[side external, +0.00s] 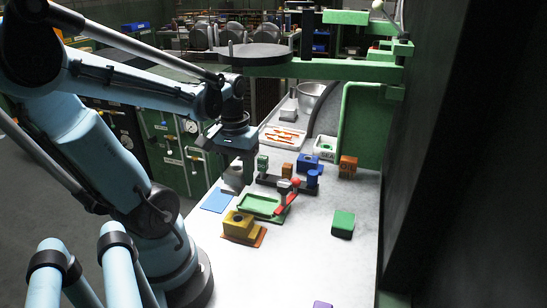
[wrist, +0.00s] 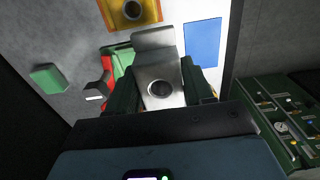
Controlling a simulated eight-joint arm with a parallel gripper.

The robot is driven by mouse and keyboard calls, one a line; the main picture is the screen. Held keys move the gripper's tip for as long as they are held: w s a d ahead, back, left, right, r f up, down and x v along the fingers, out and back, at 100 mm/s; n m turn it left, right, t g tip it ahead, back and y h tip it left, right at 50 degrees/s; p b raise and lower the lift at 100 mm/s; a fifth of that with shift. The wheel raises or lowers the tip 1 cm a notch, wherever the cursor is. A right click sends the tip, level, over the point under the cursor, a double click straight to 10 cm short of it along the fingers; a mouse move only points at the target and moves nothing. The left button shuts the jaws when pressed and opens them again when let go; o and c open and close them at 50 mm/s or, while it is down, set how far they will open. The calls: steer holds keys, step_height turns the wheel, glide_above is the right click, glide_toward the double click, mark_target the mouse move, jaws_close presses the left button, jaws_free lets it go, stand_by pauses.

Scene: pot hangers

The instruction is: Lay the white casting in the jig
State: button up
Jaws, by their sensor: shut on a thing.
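My gripper (wrist: 160,95) is shut on the white casting (wrist: 155,45), a pale grey L-shaped block with a round dark hole. One dark green finger stands on each side of it. In the side view my gripper (side external: 238,168) hangs over the bench near its left edge, with the casting (side external: 233,181) below it, small and dim. What looks like the jig, a green tray (side external: 262,205) with a red-handled clamp (side external: 295,184), lies just right of and nearer than the casting. In the wrist view the casting and a finger partly hide this tray (wrist: 124,58).
A yellow casting (side external: 238,223) sits on an orange plate in front of the tray. A blue plate (side external: 217,200) lies left of the tray. A blue block (side external: 308,162), an orange block (side external: 347,166) and a white tray (side external: 282,138) stand behind. A green block (side external: 343,223) is at right.

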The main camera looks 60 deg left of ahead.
steer(key=w+d+r, duration=0.1)
steer(key=d+r, duration=0.1)
steer(key=d, duration=0.1)
step_height(320, 180, up, 5)
steer(key=n, duration=1.8)
glide_above(257, 205)
step_height(257, 205, down, 8)
steer(key=shift+f, duration=0.15)
steer(key=shift+d+f, duration=0.1)
steer(key=shift+f, duration=3.1)
steer(key=shift+f, duration=0.25)
